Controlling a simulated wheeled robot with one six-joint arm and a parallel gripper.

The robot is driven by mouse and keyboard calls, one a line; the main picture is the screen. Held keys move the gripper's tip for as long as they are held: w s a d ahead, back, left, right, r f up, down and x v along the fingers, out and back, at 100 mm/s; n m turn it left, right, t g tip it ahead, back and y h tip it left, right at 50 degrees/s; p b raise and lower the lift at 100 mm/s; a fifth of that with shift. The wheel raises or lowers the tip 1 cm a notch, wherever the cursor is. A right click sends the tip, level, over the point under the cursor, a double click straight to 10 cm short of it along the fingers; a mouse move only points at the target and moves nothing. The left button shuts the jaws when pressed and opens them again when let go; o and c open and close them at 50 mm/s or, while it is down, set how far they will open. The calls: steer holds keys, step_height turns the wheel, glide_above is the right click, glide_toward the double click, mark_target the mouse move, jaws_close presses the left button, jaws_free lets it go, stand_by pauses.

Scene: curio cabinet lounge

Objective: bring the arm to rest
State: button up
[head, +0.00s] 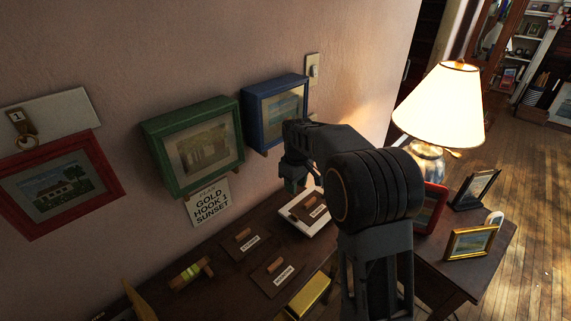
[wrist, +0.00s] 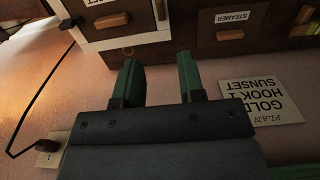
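My gripper (head: 296,178) is held in front of the wall, above the dark cabinet top (head: 225,285), at the end of my bent arm. In the wrist view its two green fingers (wrist: 160,82) stand apart with nothing between them, so it is open and empty. In the head view part of it is hidden by my own wrist. It touches nothing that I can see.
Labelled panels with wooden handles (head: 245,240) lie below. A lit lamp (head: 443,105) and small frames (head: 470,242) stand right. Floor is clear far right.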

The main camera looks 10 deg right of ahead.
steer(key=s+r+m+t+p, duration=0.1)
steer(key=s+r+m, duration=0.2)
steer(key=s, duration=0.8)
steer(key=s+r+m+t+p, duration=0.2)
steer(key=s+r+m, duration=0.1)
steer(key=s, duration=0.9)
steer(key=shift+d+r+m+t, duration=0.15)
steer(key=shift+d+m+t, duration=0.2)
steer(key=shift+m, duration=0.15)
